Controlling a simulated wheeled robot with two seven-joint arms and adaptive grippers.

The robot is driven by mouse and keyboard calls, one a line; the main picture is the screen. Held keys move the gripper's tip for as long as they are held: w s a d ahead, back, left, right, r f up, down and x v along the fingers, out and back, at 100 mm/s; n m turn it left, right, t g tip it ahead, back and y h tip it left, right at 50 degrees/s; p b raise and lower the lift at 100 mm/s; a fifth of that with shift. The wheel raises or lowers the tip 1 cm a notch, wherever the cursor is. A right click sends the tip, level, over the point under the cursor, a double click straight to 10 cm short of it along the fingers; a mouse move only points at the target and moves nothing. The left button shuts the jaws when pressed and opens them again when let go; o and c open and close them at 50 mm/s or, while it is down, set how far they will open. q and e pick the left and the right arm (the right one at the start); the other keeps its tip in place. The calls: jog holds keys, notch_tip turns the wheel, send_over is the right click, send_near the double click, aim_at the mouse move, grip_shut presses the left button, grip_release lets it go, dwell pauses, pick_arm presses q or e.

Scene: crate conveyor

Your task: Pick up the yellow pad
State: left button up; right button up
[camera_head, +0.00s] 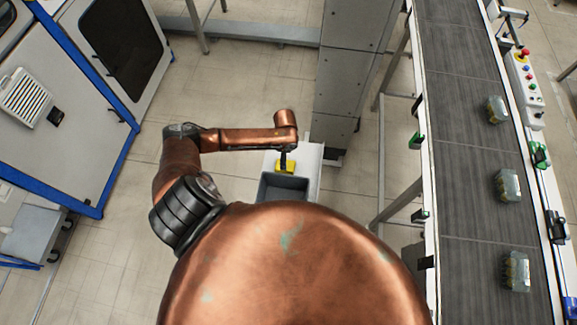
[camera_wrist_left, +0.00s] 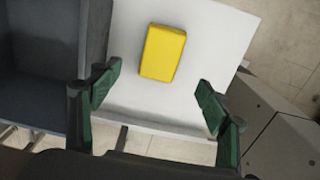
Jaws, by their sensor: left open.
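The yellow pad (camera_wrist_left: 162,53) lies flat on a white surface (camera_wrist_left: 205,22) in the left wrist view. In the head view the yellow pad (camera_head: 286,167) shows beneath my left gripper (camera_head: 284,160), which partly covers it. In the left wrist view my left gripper (camera_wrist_left: 158,88) is open and empty, with its green fingertips apart. The pad lies beyond the fingertips, roughly in line with the gap between them, and neither finger appears to touch it. My right gripper is in neither view.
A grey bin (camera_head: 283,188) stands on the white surface beside the pad; its wall (camera_wrist_left: 45,92) shows at left in the wrist view. A grey cabinet (camera_head: 345,75) stands close behind. A conveyor (camera_head: 470,120) at right carries several clear packs. A blue-edged machine (camera_head: 75,110) stands at left.

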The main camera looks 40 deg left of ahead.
pick_arm(q)
notch_tip(320, 180, down, 2)
jog(key=shift+b, duration=0.6)
jog(key=shift+f, duration=1.05)
jog(key=f, duration=0.3)
jog(key=f+b, duration=0.1)
jog(key=f, duration=0.2)
jog(key=shift+a, duration=0.2)
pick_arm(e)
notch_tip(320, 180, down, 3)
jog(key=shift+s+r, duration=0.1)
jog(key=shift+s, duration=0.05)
pick_arm(q)
jog(key=shift+s+r, duration=0.1)
jog(key=c, duration=1.3)
notch_tip(320, 180, up, 10)
jog(key=shift+p, duration=0.65)
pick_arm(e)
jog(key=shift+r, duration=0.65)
